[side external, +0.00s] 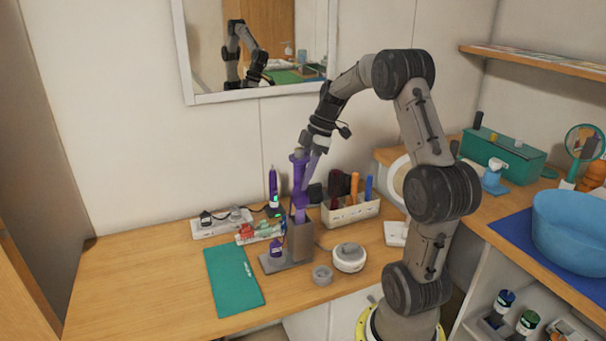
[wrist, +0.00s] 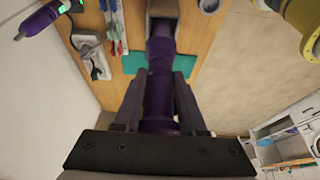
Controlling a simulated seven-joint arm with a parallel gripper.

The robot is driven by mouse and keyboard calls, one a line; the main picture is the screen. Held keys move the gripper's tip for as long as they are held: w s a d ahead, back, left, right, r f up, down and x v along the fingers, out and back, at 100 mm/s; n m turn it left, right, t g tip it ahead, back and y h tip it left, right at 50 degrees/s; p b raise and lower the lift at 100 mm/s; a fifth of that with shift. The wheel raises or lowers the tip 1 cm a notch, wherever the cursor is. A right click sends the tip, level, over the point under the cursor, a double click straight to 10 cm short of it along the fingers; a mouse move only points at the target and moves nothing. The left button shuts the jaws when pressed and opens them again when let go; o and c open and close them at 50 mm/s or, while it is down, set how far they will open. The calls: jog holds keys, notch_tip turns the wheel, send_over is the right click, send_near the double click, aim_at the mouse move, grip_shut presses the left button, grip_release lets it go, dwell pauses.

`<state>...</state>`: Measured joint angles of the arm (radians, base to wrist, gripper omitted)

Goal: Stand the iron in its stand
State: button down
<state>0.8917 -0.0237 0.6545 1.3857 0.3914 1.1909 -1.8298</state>
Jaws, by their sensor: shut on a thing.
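A purple iron (side external: 299,185) is upright in my gripper (side external: 309,158), with its lower end at the mouth of a grey box-shaped stand (side external: 302,242) on the wooden table. In the wrist view the purple iron (wrist: 159,85) runs between the two fingers of my gripper (wrist: 160,92), which is shut on it. Its far end meets the grey stand (wrist: 163,8) at the top edge. How deep the end sits inside is hidden. A small purple part (side external: 277,250) shows at the stand's grey base.
Another purple tool (side external: 273,186) with a green-lit display stands behind the stand. A teal mat (side external: 232,280) lies in front; the table's left side is clear.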

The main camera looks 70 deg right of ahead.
aim_at(303, 198)
jog(key=shift+f, duration=3.35)
jog(key=shift+c, duration=2)
grip_release()
jog(key=shift+f, duration=0.1)
jog(key=v, duration=1.4)
jog(key=shift+a, duration=0.1)
